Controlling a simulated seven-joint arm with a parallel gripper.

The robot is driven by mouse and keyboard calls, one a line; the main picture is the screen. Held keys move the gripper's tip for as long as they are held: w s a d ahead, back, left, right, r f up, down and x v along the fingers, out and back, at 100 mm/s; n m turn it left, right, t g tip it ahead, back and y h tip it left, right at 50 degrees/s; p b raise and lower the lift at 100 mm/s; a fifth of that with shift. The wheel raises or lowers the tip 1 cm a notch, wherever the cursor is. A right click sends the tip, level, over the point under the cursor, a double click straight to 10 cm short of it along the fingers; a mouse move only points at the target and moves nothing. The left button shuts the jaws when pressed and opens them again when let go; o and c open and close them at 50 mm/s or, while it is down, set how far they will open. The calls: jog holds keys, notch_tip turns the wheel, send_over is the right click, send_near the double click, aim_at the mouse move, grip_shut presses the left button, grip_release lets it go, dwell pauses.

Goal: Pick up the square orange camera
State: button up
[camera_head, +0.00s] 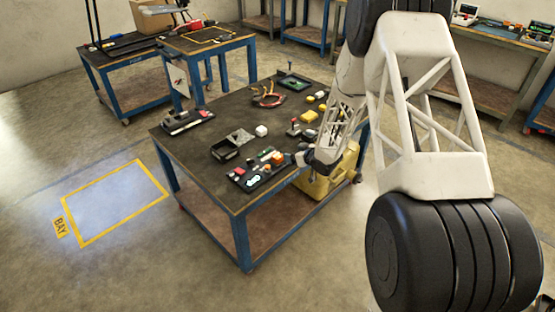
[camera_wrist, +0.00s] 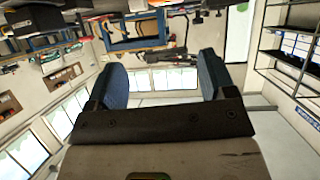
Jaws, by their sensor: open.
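On the workbench in the head view, small orange pieces lie at the right end of a black tray. The more block-like one (camera_head: 277,158) looks like the square orange camera, but it is too small to be sure. My gripper (camera_head: 305,157) is at the bench's front right edge, just right of the tray, and appears apart from the orange pieces. In the wrist view my gripper (camera_wrist: 164,75) has its two blue-padded jaws wide apart with nothing between them. I cannot pick out the orange camera in the wrist view.
The black tray (camera_head: 240,181) also holds green, red and white parts. Behind it are an open black box (camera_head: 224,150), a white piece (camera_head: 261,131) and several yellow blocks. The bench's left part is mostly clear.

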aim_at(279, 156)
jog(key=f, duration=0.1)
jog(key=a+f+y, duration=0.1)
jog(key=f, duration=0.1)
jog(key=shift+a+f, duration=0.15)
jog(key=shift+f, duration=0.15)
jog(key=shift+a, duration=0.1)
jog(key=shift+x, duration=1.25)
jog(key=shift+w+f, duration=0.1)
jog(key=shift+x, duration=2.5)
jog(key=shift+f, duration=0.1)
jog(key=c, duration=1)
